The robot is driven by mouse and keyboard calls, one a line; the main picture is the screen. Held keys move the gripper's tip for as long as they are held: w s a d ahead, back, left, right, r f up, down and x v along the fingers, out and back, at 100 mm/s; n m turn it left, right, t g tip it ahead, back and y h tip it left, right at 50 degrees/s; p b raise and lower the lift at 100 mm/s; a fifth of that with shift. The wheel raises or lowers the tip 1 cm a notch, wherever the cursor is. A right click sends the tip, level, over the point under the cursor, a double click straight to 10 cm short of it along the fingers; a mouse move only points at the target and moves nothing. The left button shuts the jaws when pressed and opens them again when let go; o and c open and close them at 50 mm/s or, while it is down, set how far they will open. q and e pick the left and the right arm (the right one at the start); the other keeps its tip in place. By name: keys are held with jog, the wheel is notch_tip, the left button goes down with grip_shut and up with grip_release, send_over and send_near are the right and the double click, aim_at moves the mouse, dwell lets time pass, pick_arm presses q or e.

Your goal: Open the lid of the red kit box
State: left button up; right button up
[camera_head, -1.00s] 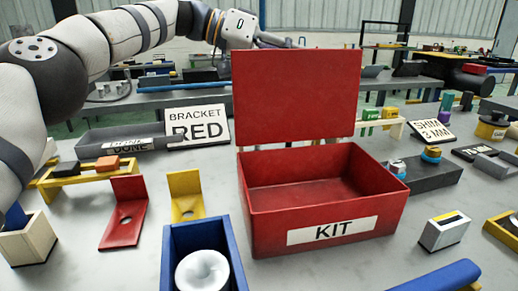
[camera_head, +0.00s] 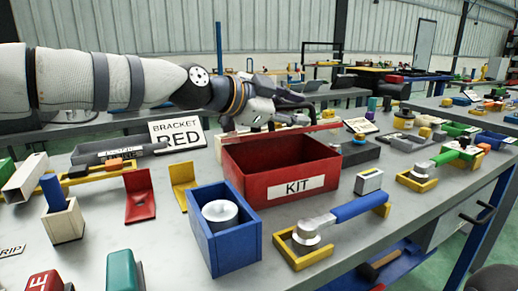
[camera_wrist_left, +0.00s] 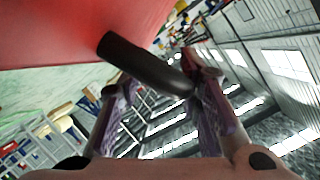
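My left gripper (camera_head: 296,104) is just behind and above the lid. In the left wrist view the red lid surface (camera_wrist_left: 60,30) fills the upper left, with a black curved handle (camera_wrist_left: 140,62) on it. My left gripper's fingers (camera_wrist_left: 160,88) stand apart; the handle reaches across to the right finger, and contact is unclear. My right gripper is not in view.
A blue bin (camera_head: 224,240) with a white round part stands in front of the box. A blue-handled tool (camera_head: 345,214) lies in yellow holders to the right. The BRACKET RED sign (camera_head: 178,133) and yellow bracket (camera_head: 183,183) are to the left.

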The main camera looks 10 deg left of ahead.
aim_at(254, 139)
pick_arm(q)
notch_tip(254, 139, down, 4)
jog(key=s+m+t, duration=0.2)
jog(key=s+m, duration=0.1)
jog(key=p+v, duration=0.2)
jog(key=v, duration=0.6)
jog(key=shift+s+a, duration=0.25)
jog(key=shift+s, duration=0.05)
jog(key=shift+s+a, duration=0.4)
jog(key=shift+s, duration=0.05)
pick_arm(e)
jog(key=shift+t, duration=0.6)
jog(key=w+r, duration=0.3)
pick_arm(q)
jog(key=shift+f, duration=0.1)
